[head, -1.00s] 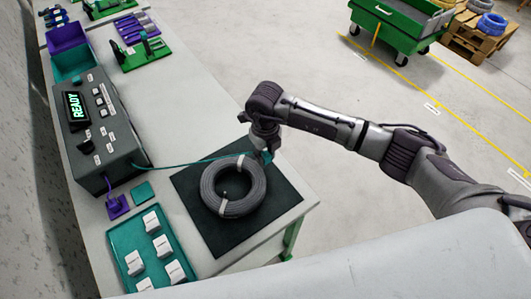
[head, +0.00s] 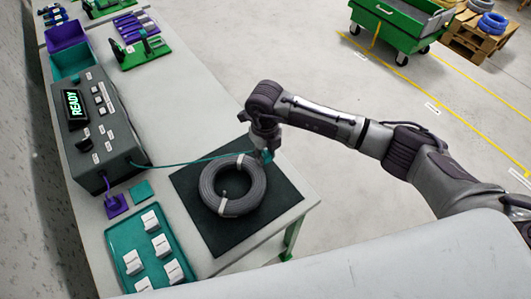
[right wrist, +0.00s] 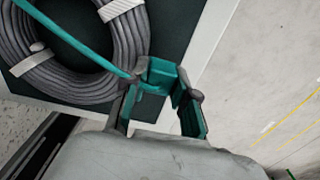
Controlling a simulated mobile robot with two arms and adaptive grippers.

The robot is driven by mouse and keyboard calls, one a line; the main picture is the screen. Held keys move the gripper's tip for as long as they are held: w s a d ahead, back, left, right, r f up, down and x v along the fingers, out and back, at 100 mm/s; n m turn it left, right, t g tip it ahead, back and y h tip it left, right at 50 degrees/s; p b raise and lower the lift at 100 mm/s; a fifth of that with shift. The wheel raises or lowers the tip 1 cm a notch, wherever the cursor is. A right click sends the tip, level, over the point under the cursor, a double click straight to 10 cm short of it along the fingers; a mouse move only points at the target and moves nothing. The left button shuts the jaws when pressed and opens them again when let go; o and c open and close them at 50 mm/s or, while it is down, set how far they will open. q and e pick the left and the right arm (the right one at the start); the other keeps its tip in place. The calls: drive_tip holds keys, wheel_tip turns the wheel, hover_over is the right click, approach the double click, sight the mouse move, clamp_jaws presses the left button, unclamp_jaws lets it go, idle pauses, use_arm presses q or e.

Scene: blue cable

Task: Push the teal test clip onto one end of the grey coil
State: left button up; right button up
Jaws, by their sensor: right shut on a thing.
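The grey coil (head: 233,186) lies flat on a dark mat (head: 272,211) near the table's front right corner, bound with white ties. My right gripper (head: 262,153) is at the coil's upper right rim, shut on the teal test clip (head: 267,156). In the right wrist view the clip (right wrist: 160,73) sits between the fingers of the gripper (right wrist: 166,88), beside the coil's outer edge (right wrist: 125,45). A teal lead runs from the clip over the coil to the tester box (head: 95,130). I cannot make out a coil end. My left gripper is not in view.
The tester's screen reads READY. A teal tray (head: 125,240) with several white blocks lies left of the mat, below a small teal square (head: 140,191) and a purple plug piece (head: 117,205). Purple and teal bins stand beyond. The table's middle is clear.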

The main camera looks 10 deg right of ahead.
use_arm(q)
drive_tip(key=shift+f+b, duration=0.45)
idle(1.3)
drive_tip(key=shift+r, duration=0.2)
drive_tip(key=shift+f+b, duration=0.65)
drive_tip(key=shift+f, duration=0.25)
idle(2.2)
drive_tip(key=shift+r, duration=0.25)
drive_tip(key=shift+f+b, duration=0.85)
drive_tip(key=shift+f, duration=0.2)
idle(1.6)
